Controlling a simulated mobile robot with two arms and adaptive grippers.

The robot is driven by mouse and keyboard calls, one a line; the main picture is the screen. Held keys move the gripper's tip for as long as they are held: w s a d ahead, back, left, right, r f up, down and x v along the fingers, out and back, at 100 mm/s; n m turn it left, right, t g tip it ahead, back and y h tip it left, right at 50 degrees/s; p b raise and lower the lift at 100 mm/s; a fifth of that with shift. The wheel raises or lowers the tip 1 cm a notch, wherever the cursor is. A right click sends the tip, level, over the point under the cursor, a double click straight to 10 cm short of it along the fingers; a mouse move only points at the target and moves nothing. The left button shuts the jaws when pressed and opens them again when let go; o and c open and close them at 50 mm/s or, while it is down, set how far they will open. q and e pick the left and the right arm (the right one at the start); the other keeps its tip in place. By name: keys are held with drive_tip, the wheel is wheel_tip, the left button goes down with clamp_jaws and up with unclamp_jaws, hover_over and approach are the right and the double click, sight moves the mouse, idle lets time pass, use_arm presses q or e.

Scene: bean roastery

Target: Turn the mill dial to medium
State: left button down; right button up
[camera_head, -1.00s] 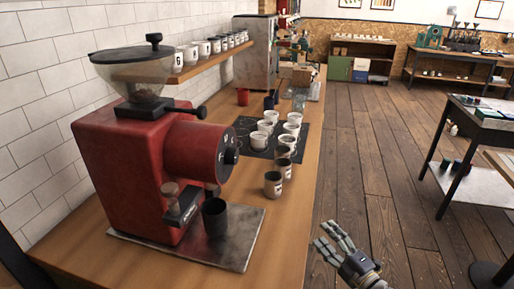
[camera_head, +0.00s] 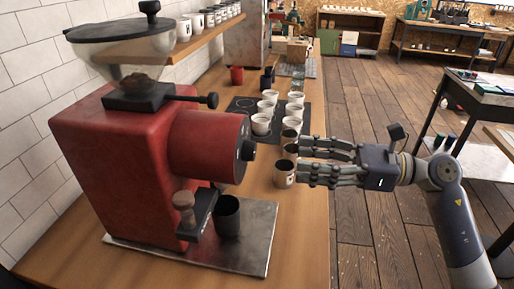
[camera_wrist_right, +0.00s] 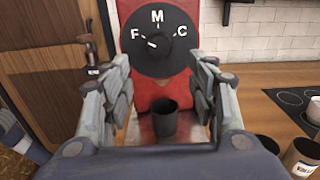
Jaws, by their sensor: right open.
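The red mill (camera_head: 110,165) stands on the counter at left in the head view. Its black dial (camera_head: 247,150) faces right, toward my right gripper. In the right wrist view the dial face (camera_wrist_right: 140,60) shows F at left, M at top and C at right. A white mark on its central knob (camera_wrist_right: 160,42) points left, to the F side. My right gripper (camera_head: 302,161) is open and empty, pointing at the dial from the right with a gap between. In the wrist view its fingers (camera_wrist_right: 163,72) flank the dial's lower part. My left gripper is not in view.
A dark cup (camera_head: 227,218) stands on the metal tray (camera_head: 258,240) below the dial. A labelled cup (camera_head: 284,174) stands on the counter close to my right fingers. Several white cups stand behind on a dark mat (camera_head: 240,106). A cup shelf (camera_head: 185,60) runs along the wall.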

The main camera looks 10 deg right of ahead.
sight(255, 153)
drive_tip(key=p+x, duration=0.3)
drive_tip(key=x, duration=0.5)
drive_tip(key=shift+w+a+r, duration=0.1)
drive_tip(key=shift+a+r, duration=0.05)
drive_tip(key=shift+a, duration=0.15)
drive_tip(key=shift+a+p, duration=0.25)
drive_tip(key=shift+p, duration=0.05)
drive_tip(key=shift+w+a, duration=0.15)
drive_tip(key=shift+w, duration=0.05)
drive_tip(key=c, duration=0.8)
drive_tip(key=shift+c, duration=1.3)
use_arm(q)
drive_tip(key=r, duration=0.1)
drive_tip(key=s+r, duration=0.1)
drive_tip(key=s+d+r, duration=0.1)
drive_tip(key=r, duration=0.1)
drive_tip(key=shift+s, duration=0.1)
